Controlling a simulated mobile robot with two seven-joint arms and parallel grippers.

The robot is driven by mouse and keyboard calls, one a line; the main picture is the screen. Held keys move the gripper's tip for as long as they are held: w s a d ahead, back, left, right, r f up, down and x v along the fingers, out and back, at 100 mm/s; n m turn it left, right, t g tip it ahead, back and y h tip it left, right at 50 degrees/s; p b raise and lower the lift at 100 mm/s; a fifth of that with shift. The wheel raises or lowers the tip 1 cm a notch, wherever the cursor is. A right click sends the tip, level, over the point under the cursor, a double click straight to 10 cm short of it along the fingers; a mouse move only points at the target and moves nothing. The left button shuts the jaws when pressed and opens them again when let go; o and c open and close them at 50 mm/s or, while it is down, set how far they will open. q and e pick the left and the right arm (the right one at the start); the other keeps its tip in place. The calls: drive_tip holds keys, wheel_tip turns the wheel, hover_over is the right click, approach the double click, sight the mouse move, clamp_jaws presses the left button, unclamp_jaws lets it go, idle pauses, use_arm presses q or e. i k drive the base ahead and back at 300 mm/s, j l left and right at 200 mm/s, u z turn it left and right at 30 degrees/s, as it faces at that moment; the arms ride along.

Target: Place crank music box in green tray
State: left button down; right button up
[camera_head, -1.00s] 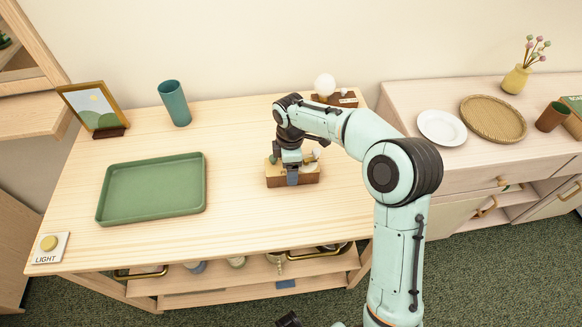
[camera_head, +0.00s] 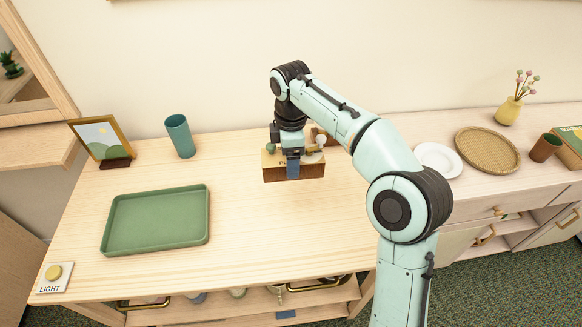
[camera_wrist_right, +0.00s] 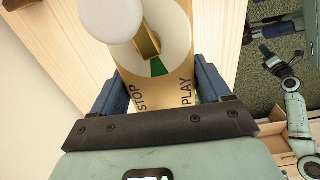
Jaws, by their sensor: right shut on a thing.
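The crank music box (camera_head: 294,172) is a small wooden box with a tan top and a darker brown front. My right gripper (camera_head: 292,165) is shut on it and holds it, seemingly raised above the table. In the right wrist view the box (camera_wrist_right: 160,90) sits between the blue fingers, with the words STOP and PLAY and a white round part showing. The green tray (camera_head: 155,243) lies empty on the table to the left of the box. My left gripper is not in view.
A picture frame (camera_head: 102,140) and a teal cup (camera_head: 180,136) stand behind the tray. A LIGHT button (camera_head: 54,276) is at the table's front left corner. The tabletop (camera_head: 245,225) between tray and box is clear. A white plate (camera_head: 438,160) and woven tray (camera_head: 487,149) are on the right cabinet.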

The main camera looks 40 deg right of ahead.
sight(159, 222)
drive_tip(key=i+j, duration=0.1)
drive_tip(key=j, duration=0.25)
drive_tip(key=i+j, duration=0.15)
drive_tip(key=j, duration=0.15)
drive_tip(key=i+j, duration=0.1)
drive_tip(key=j, duration=0.25)
drive_tip(key=i+j+u, duration=0.1)
drive_tip(key=j, duration=0.25)
